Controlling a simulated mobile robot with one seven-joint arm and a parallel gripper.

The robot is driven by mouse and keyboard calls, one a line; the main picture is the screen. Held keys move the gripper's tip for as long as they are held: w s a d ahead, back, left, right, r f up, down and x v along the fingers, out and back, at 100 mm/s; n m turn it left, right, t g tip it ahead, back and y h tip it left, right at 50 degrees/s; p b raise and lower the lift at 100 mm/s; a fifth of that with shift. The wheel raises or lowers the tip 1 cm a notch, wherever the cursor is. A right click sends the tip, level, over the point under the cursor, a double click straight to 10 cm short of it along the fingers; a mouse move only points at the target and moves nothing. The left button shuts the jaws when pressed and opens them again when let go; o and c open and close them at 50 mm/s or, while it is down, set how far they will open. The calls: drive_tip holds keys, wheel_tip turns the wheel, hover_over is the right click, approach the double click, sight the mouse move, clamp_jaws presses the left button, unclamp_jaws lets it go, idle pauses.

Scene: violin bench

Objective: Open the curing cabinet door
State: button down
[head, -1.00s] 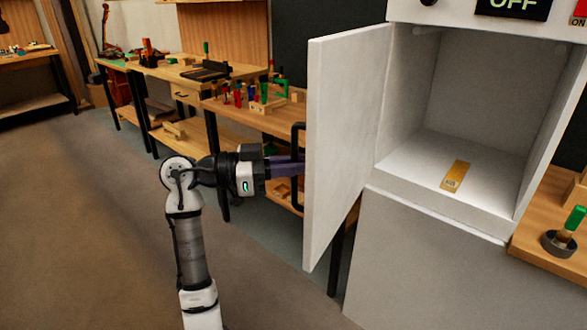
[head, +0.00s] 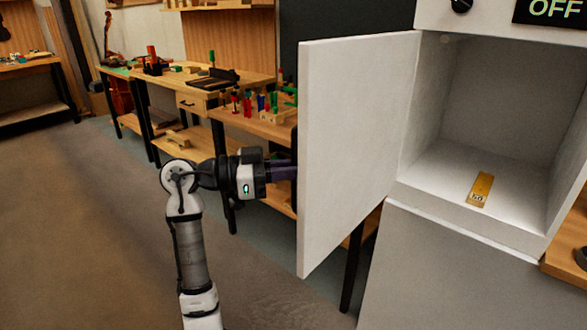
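The white curing cabinet (head: 440,245) stands at the right of the head view, its chamber in plain sight. Its white door (head: 355,150) stands wide open, swung out to the left of the opening. My gripper (head: 287,172) is at the door's free edge, on the outer face side. Its purple fingers reach behind that edge, so the tips are hidden. The door's handle is also hidden behind the door. I cannot tell whether the fingers are closed on it.
A yellow-brown block (head: 481,190) lies on the chamber floor. The display (head: 553,10) above reads OFF. Wooden benches (head: 215,85) with tools stand behind my arm and the door. Open floor (head: 85,230) lies to the left.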

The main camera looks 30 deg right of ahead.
drive_tip(key=c, duration=1.6)
unclamp_jaws()
drive_tip(key=shift+d, duration=0.1)
drive_tip(key=shift+o, duration=0.2)
drive_tip(key=b+v, duration=0.1)
drive_tip(key=v, duration=1.3)
